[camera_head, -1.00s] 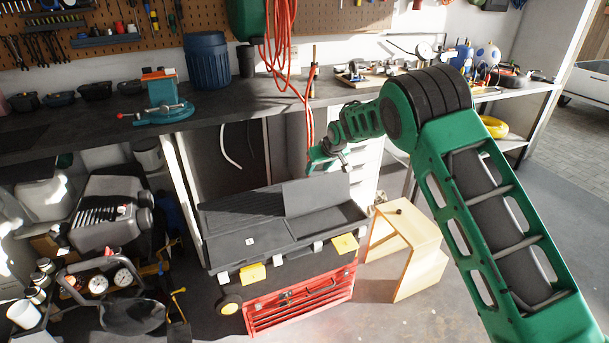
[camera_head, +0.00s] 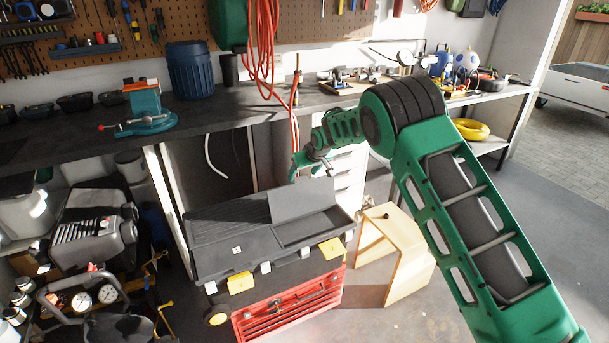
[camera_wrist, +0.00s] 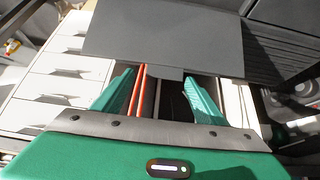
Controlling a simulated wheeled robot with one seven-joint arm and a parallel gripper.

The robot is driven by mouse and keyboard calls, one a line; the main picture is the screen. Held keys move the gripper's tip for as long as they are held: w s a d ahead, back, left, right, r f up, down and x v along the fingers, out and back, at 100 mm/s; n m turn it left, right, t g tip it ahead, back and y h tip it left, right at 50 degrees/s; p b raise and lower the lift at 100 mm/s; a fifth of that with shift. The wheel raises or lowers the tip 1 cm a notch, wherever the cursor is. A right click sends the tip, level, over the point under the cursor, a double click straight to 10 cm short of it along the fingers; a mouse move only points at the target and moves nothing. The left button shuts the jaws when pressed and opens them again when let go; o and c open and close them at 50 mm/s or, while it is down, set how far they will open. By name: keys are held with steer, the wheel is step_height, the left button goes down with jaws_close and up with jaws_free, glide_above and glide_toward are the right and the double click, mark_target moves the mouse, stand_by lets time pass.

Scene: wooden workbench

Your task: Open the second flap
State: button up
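A grey toolbox (camera_head: 215,262) has one flap (camera_head: 303,203) standing raised over its right part, with an open compartment (camera_head: 308,230) in front of it. The left part has a ribbed grey surface (camera_head: 228,214) lying flat. My gripper (camera_head: 312,168) is just above and behind the raised flap in the head view. In the wrist view my gripper (camera_wrist: 157,92) has its two green fingers wide apart. The flap (camera_wrist: 165,35) fills the top middle there, and its small tab (camera_wrist: 165,72) lies toward the gap between the fingers. Whether they touch it cannot be told.
A red tool chest (camera_head: 290,308) is below the toolbox. A wooden stool (camera_head: 395,245) stands at right. The dark workbench (camera_head: 215,112) runs behind, with red hoses (camera_head: 264,60) hanging near my gripper. A grey machine (camera_head: 92,225) is at left.

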steer(key=shift+s+r, duration=0.15)
steer(key=v, duration=1)
steer(key=shift+r, duration=0.1)
